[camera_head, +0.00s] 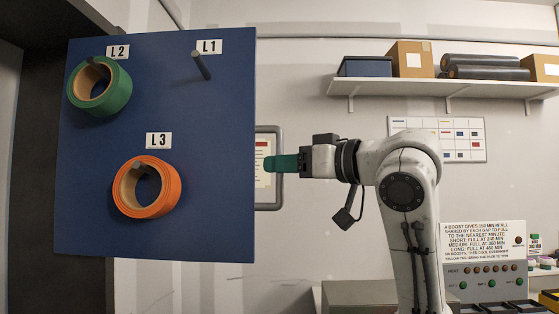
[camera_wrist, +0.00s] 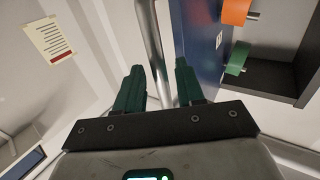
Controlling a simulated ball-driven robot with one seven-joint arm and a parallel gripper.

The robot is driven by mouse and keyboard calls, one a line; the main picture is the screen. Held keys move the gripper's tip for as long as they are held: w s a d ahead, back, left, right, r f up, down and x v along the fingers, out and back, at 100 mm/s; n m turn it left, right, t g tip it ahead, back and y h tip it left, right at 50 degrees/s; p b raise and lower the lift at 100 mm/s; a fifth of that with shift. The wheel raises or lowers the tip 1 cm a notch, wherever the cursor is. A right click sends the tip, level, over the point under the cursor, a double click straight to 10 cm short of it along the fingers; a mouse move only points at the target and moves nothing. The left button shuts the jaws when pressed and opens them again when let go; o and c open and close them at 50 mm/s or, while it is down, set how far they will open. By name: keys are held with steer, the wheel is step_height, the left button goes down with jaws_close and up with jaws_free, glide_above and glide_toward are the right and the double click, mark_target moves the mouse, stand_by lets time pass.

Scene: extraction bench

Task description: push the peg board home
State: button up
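The blue peg board (camera_head: 160,235) stands upright on the left of the head view, and its edge shows in the wrist view (camera_wrist: 198,45). A green ring (camera_head: 112,93) hangs on peg L2 and an orange ring (camera_head: 150,206) on peg L3; peg L1 (camera_head: 201,65) is bare. A grey D-shaped handle (camera_head: 270,207) is at the board's right edge. My gripper (camera_head: 265,164) points left at this handle. In the wrist view its two teal fingers (camera_wrist: 158,66) are apart, with the handle bar (camera_wrist: 154,42) passing between them. I cannot tell whether either finger touches the bar.
A dark opening or cabinet side (camera_head: 30,180) lies behind the board at the left. A wall shelf (camera_head: 440,87) with boxes and black rolls is at the upper right. A grey control panel (camera_head: 488,280) with a text sign stands at the lower right.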

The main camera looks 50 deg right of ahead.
steer(key=shift+w, duration=0.65)
steer(key=shift+c, duration=0.4)
jaws_close()
steer(key=shift+a, duration=0.1)
